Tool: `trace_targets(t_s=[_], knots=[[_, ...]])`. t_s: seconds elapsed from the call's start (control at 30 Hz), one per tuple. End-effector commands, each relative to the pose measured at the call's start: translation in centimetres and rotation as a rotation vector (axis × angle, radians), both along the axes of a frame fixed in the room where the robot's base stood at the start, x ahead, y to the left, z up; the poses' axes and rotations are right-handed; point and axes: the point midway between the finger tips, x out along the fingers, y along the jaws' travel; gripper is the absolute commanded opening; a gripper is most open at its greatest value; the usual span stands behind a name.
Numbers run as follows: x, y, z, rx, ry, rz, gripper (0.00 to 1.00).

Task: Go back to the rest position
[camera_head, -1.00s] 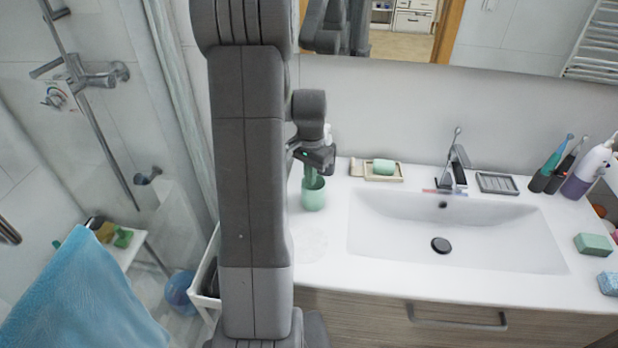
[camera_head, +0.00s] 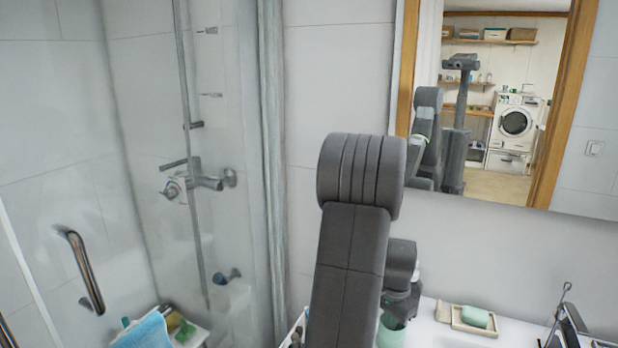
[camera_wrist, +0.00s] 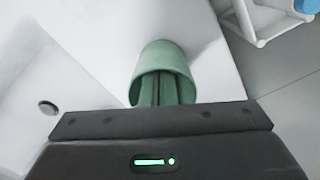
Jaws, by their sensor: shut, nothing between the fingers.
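My gripper (camera_wrist: 165,90) is shut and empty. In the wrist view its dark fingers point at the mouth of a green cup (camera_wrist: 165,56) and overlap its opening. I cannot tell whether the tips are inside the cup or just above it. In the head view the gripper's wrist shows just above the green cup (camera_head: 390,333), partly hidden behind my grey arm. The cup stands on the white counter (camera_head: 425,335), and its lower part is cut off by the frame.
A soap dish (camera_head: 473,323) with green soap (camera_head: 475,316) and a faucet (camera_head: 568,325) are to the right of the cup. A mirror (camera_head: 425,60) hangs above the counter. The shower, with a grab bar (camera_head: 82,270) and stool (camera_head: 190,336), is at left.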

Motion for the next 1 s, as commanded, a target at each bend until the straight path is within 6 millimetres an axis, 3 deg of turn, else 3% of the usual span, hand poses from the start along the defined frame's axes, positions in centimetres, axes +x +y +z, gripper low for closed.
trace_targets(t_s=[0.03, 0.27, 0.53, 1.0], knots=[[0.1, 0.0, -1.5, 0.001, 0.002, 0.0, 0.0], [0.4, 0.1, -4.7, 0.0, 0.0, -0.002, 0.0], [1.8, -1.8, -4.2, 0.0, 0.0, -0.004, 0.0], [1.8, -1.8, -4.3, 0.0, 0.0, -0.002, 0.0]])
